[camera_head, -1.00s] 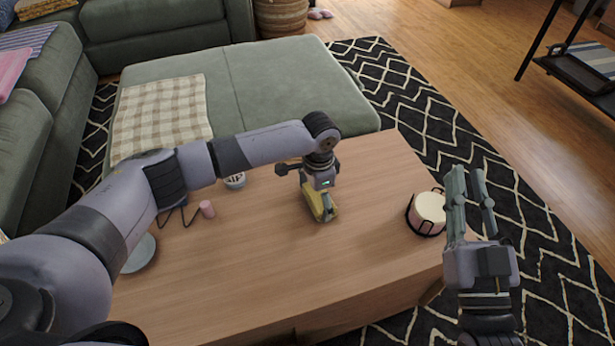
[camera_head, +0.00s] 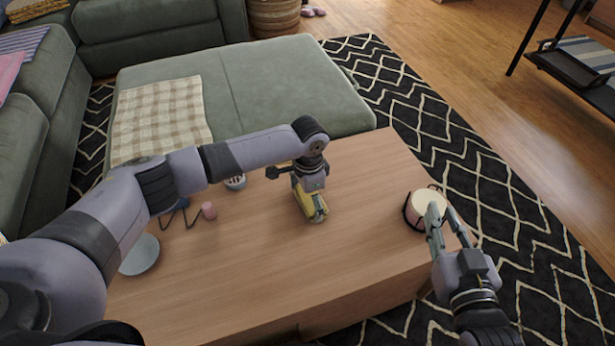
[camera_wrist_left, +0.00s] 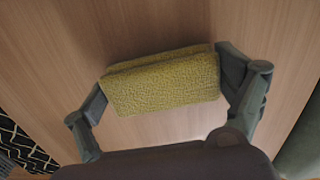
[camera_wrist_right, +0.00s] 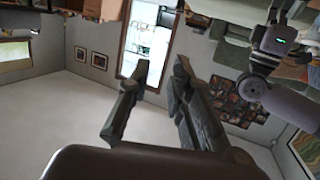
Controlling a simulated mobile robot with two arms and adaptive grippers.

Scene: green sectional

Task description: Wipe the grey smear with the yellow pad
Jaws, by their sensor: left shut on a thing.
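The yellow pad (camera_head: 312,207) is between the fingers of my left gripper (camera_head: 311,203), at the middle of the wooden table. In the left wrist view the pad (camera_wrist_left: 165,83) is folded, with a finger at each end, and bare wood shows around it. My left gripper (camera_wrist_left: 172,90) is shut on the pad. I cannot tell whether the pad touches the tabletop. I see no grey smear in any view. My right gripper (camera_head: 445,212) is open and empty at the table's right edge; it also shows in the right wrist view (camera_wrist_right: 161,65).
A cream candle (camera_head: 425,203) in a black holder stands at the table's (camera_head: 230,265) right end, partly behind my right gripper. A pink cylinder (camera_head: 209,211), a small white bowl (camera_head: 235,182) and a grey disc (camera_head: 140,254) are at the left. A green ottoman (camera_head: 270,85) stands behind.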

